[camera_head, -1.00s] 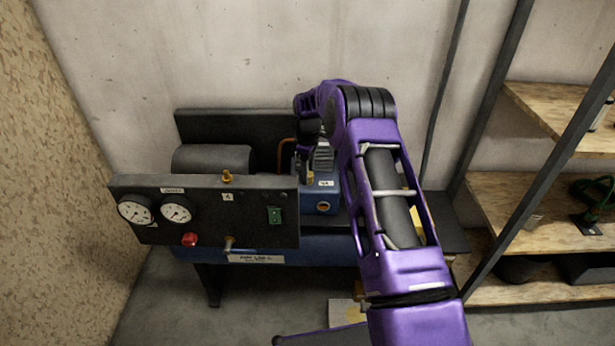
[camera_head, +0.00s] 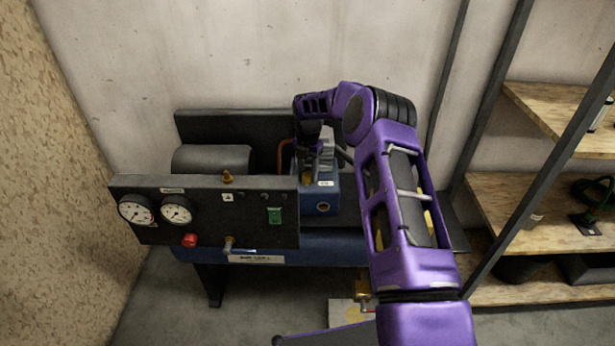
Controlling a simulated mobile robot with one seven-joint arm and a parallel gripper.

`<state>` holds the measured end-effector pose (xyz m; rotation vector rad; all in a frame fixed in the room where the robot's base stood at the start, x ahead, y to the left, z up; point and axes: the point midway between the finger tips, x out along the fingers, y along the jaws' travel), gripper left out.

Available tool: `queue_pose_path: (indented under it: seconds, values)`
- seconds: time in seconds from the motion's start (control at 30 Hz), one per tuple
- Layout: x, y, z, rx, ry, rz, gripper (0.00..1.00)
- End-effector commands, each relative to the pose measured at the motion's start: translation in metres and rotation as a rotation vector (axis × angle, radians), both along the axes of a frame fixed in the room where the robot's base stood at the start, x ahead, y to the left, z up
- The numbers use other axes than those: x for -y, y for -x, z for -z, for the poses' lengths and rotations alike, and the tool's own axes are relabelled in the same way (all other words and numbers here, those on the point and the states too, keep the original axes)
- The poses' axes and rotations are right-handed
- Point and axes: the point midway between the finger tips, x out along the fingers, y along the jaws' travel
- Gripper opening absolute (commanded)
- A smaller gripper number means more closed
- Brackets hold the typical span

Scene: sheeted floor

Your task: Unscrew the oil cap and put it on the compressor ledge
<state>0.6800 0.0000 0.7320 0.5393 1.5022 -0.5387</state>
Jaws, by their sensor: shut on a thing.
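The compressor has a blue pump block (camera_head: 322,196) behind its dark front panel. The yellow oil cap (camera_head: 307,178) shows at the top of this block, to the left of a small white label. My gripper (camera_head: 308,170) points down over the block from the purple arm and is shut on the cap. The fingertips are small and partly hidden, so I cannot tell whether the cap is still seated or just clear. A dark flat ledge (camera_head: 453,236) shows at the compressor's right end, partly behind my arm.
The front panel (camera_head: 215,212) carries two gauges, a red knob (camera_head: 190,240), a green switch (camera_head: 275,215) and brass fittings. A copper pipe (camera_head: 283,155) rises left of my gripper. Wooden shelves (camera_head: 525,200) with dark metal posts stand on the right.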

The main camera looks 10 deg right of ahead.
Motion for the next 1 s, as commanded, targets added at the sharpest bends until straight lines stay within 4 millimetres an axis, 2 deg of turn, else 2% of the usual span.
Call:
queue_pose_path:
  seconds: [0.13,0.37,0.4,0.57,0.77,0.83,1.0]
  values:
    - [0.0008,0.0001,0.0004,-0.001,0.001,-0.093,0.0]
    - [0.0006,0.0002,0.0006,-0.001,0.001,-0.1,0.0]
    - [0.0006,0.0002,0.0006,-0.001,0.001,-0.1,0.51]
    - [0.0004,0.0002,0.0005,-0.001,0.001,-0.099,0.79]
    - [0.0002,0.0002,0.0003,-0.001,0.001,-0.099,0.79]
    - [0.0002,0.0003,0.0004,-0.001,0.001,-0.099,0.69]
    - [0.0001,0.0002,0.0003,-0.001,0.001,-0.098,0.69]
